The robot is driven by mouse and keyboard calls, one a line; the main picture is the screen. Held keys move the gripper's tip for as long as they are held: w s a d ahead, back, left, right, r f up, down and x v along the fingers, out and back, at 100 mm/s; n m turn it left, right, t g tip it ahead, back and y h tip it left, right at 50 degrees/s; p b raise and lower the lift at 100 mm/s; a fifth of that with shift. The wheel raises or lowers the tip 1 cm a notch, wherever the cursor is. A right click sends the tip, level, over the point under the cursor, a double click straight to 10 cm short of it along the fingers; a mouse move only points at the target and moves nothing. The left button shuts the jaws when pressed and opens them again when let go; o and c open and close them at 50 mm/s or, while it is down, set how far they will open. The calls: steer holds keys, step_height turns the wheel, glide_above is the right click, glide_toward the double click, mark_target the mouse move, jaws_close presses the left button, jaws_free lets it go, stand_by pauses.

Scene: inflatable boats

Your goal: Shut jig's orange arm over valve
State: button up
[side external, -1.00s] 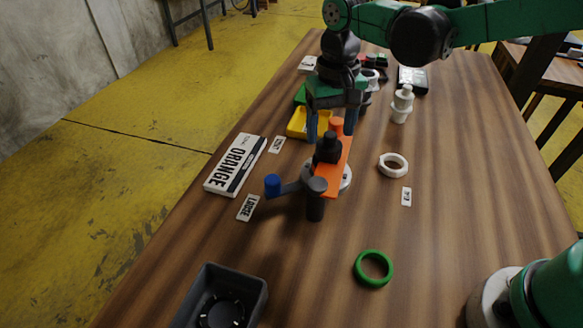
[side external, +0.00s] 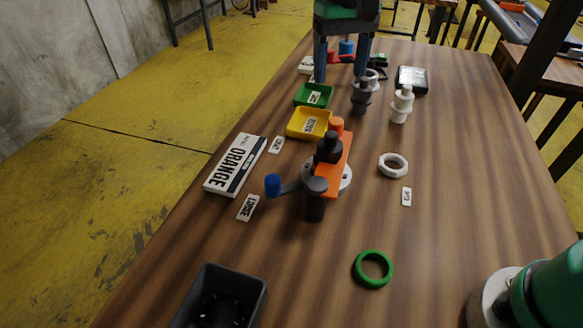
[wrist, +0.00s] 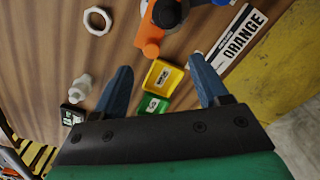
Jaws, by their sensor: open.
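The jig stands mid-table in the side view, with a dark post (side external: 315,208). Its orange arm (side external: 336,178) lies across a white round part (side external: 346,178), with a black knob-like piece (side external: 328,148) above it and an orange knob (side external: 337,125) at the far end. A second grey arm with a blue knob (side external: 272,183) points left. The orange arm (wrist: 150,30) also shows at the top of the wrist view. How the valve sits under it is mostly hidden. My gripper (side external: 340,80) is open and empty, raised beyond the jig, apart from it.
Yellow (side external: 308,123) and green (side external: 314,95) trays lie behind the jig. A white ORANGE sign (side external: 236,165) is left; a white ring (side external: 393,165) and white fitting (side external: 402,105) are right. A green ring (side external: 373,268) and dark bin (side external: 225,290) are nearer.

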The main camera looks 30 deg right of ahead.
steer(key=w+d+r, duration=0.4)
steer(key=d, duration=0.5)
steer(key=shift+w+d, duration=0.35)
steer(key=shift+w, duration=0.05)
steer(key=s+a+f+n+t, duration=0.1)
steer(key=s+f+t, duration=0.6)
steer(key=s, duration=0.8)
step_height(320, 180, down, 3)
steer(key=shift+s+a+r+n, duration=0.1)
steer(key=shift+s+a+n, duration=0.15)
steer(key=shift+a+n, duration=0.25)
steer(key=shift+a, duration=0.1)
